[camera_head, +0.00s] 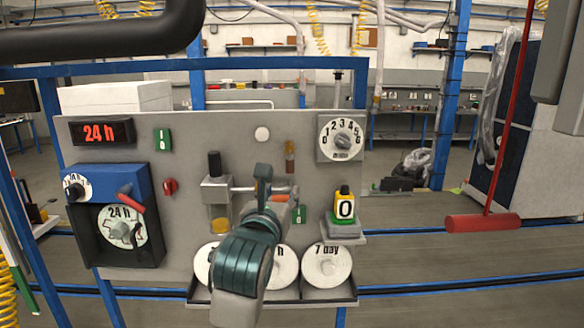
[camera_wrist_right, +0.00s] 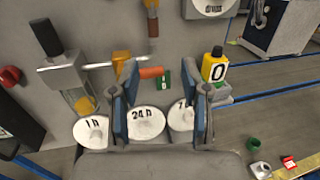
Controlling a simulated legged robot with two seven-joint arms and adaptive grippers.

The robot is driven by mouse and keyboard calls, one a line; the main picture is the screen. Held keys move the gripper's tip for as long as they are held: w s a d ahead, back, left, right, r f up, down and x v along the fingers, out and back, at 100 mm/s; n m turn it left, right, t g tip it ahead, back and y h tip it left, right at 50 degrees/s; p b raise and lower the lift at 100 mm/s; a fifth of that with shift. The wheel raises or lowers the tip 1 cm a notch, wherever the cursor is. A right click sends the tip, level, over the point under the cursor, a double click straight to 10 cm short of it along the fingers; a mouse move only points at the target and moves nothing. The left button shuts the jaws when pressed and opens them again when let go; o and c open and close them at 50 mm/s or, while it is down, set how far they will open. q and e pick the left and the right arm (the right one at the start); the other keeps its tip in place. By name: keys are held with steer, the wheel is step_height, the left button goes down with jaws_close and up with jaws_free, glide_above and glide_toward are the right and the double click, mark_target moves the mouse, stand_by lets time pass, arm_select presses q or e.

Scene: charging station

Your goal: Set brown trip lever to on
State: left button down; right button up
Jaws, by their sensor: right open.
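The lever with the brown handle (camera_head: 290,158) stands upright on the grey panel (camera_head: 240,135), right of centre. Its brown handle also shows at the top of the right wrist view (camera_wrist_right: 152,22). My right gripper (camera_head: 263,182) is in front of the panel, below and left of the brown handle, apart from it. In the right wrist view its two fingers (camera_wrist_right: 163,95) stand wide apart with nothing held between them. An orange-red handle (camera_wrist_right: 151,72) shows beyond the gap between them. My left gripper is out of view.
White discs marked 24 h (camera_wrist_right: 146,122) and 7 day (camera_head: 327,265) sit on the lower shelf. A black-capped fixture (camera_head: 215,185) is left of the gripper. A yellow block marked 0 (camera_head: 344,205) is on the right. A red handle (camera_head: 484,222) hangs farther right.

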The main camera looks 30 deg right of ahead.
glide_toward(288, 167)
steer(key=p+x, duration=0.1)
steer(key=x, duration=0.4)
steer(key=p+x, duration=0.1)
steer(key=x, duration=0.4)
steer(key=shift+d, duration=0.45)
steer(key=shift+w+d+f, duration=0.1)
steer(key=shift+w, duration=0.15)
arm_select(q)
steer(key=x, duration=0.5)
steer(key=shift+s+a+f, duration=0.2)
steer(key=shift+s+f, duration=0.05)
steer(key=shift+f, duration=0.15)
arm_select(e)
steer(key=shift+w, duration=0.1)
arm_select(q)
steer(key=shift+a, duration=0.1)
arm_select(e)
steer(key=shift+a, duration=0.25)
steer(key=shift+c, duration=0.2)
